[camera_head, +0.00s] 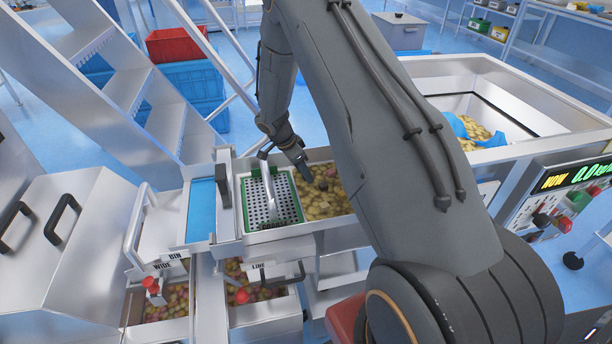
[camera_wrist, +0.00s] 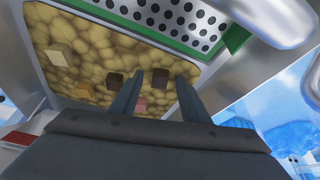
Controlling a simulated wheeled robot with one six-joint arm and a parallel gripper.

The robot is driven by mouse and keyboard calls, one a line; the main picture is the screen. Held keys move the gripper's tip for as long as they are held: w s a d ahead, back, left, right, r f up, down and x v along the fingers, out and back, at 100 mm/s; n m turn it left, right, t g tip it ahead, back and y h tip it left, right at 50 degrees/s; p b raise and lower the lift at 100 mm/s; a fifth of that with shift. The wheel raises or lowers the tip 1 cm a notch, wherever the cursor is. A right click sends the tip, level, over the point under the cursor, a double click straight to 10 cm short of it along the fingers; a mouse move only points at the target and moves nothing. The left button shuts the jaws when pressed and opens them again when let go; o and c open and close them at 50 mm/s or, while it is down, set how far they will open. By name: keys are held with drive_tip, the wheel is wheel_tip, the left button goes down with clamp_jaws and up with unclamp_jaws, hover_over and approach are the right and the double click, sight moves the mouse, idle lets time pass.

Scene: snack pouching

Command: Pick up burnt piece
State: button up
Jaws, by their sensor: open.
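My gripper (camera_wrist: 160,75) is open above the bed of yellow-brown snack pieces (camera_wrist: 100,45). A second dark piece (camera_wrist: 113,80) lies just left of the left finger. A pink piece (camera_wrist: 140,104) is partly hidden between the fingers lower down. Two paler blocks, one cream (camera_wrist: 57,55) and one tan (camera_wrist: 85,89), lie to the left. In the head view my gripper (camera_head: 304,168) points down over the snack bed (camera_head: 322,205); contact with any piece cannot be told.
A green-rimmed perforated tray (camera_head: 247,215) with a metal scoop-like handle (camera_head: 270,190) stands left of the snack bed. Metal walls enclose the bed. Bins of coloured pieces (camera_head: 262,292) sit below. A control panel (camera_head: 560,205) is at the right.

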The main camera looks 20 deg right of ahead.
drive_tip(key=shift+f, duration=0.15)
clamp_jaws()
idle(0.4)
